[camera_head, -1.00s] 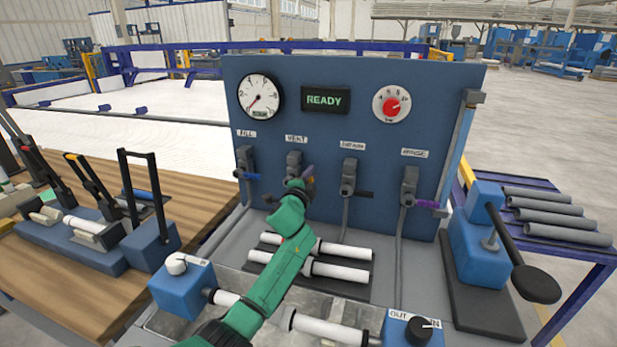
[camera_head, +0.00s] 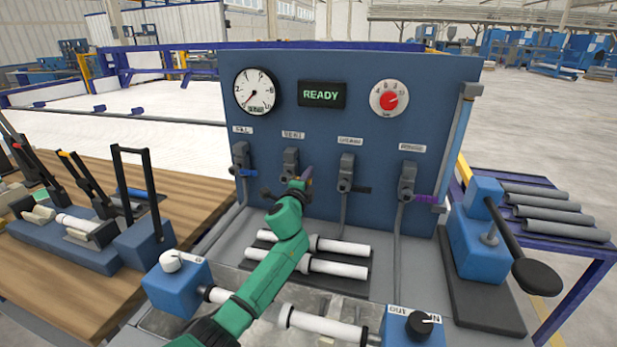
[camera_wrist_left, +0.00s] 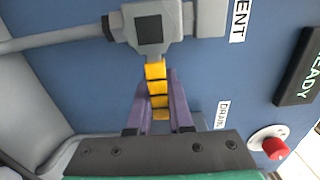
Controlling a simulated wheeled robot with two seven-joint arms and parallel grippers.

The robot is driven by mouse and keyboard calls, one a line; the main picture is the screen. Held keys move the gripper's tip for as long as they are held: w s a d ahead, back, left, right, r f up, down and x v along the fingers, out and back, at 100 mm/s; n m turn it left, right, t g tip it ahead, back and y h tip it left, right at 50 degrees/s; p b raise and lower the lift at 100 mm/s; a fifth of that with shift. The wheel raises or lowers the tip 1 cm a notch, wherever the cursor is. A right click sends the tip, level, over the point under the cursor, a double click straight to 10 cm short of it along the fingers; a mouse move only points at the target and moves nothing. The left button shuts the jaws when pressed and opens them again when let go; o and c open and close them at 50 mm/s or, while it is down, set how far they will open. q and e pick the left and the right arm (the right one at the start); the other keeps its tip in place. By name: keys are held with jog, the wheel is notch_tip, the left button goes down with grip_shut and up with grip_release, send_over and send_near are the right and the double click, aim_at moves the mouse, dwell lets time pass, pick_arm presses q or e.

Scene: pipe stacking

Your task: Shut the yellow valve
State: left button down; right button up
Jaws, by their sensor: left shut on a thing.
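The VENT valve (camera_head: 291,160) is second from the left on the blue panel. Its yellow handle (camera_wrist_left: 157,88) shows in the left wrist view, sticking out from the grey valve body (camera_wrist_left: 152,30) at about a right angle to the pipe. My left gripper (camera_head: 303,180) is at this valve; in the left wrist view its purple fingers (camera_wrist_left: 160,100) are shut on the yellow handle, one on each side. In the head view the gripper and arm hide most of the handle. My right gripper is not in view.
The panel has a gauge (camera_head: 257,92), a READY display (camera_head: 322,94) and a red knob (camera_head: 389,98). White pipes (camera_head: 336,270) lie below.

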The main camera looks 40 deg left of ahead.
pick_arm(q)
jog(key=c, duration=0.9)
grip_release()
jog(key=shift+f, duration=0.25)
jog(key=shift+o, duration=0.4)
jog(key=shift+r, duration=0.1)
jog(key=v, duration=1.4)
jog(key=shift+s+d, duration=0.2)
jog(key=shift+s, duration=0.15)
